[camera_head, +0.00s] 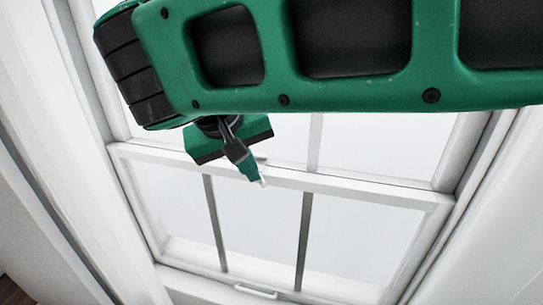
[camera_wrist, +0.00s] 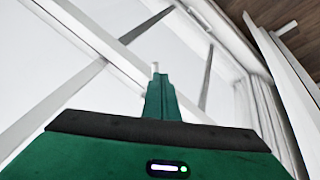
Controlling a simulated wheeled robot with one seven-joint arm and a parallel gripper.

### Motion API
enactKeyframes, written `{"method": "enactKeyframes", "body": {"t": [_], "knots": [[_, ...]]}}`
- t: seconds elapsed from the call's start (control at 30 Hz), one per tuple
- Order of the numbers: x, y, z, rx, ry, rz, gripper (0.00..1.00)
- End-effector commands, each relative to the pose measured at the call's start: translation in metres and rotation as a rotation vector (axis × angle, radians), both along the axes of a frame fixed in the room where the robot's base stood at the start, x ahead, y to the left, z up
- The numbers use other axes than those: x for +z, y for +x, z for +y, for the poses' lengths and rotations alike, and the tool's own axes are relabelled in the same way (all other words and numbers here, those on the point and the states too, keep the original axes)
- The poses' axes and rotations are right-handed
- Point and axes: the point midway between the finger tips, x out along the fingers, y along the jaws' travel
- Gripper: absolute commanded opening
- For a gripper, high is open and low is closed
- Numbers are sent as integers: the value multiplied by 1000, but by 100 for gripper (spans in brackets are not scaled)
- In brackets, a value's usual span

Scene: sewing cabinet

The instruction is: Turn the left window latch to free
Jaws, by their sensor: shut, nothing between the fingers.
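My gripper (camera_head: 252,172) is shut and empty, its fingers pointing down in front of the window's white middle rail (camera_head: 350,187). In the wrist view, my gripper (camera_wrist: 158,88) shows as one narrow green shape. A small white piece shows right at the fingertips in both views. I cannot tell whether it is part of the latch or of the fingertips. No window latch can be made out clearly. The left latch may be hidden behind my gripper or too small to tell.
The window has a lower sash with two grey vertical bars (camera_head: 303,240) and a white pull handle (camera_head: 256,291) at its bottom. My green arm covers much of the upper window.

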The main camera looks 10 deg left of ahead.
Motion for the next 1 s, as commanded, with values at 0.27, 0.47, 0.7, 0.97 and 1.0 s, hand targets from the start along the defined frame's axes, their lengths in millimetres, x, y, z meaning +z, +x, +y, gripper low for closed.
{"method": "enactKeyframes", "body": {"t": [0.27,0.47,0.7,0.97,1.0], "knots": [[-2,6,-10,62,-1,1,0],[-5,9,-19,171,-3,2,0],[-7,10,-22,212,-7,4,0],[-8,10,-23,207,-10,7,0],[-8,10,-23,207,-11,6,0]]}}
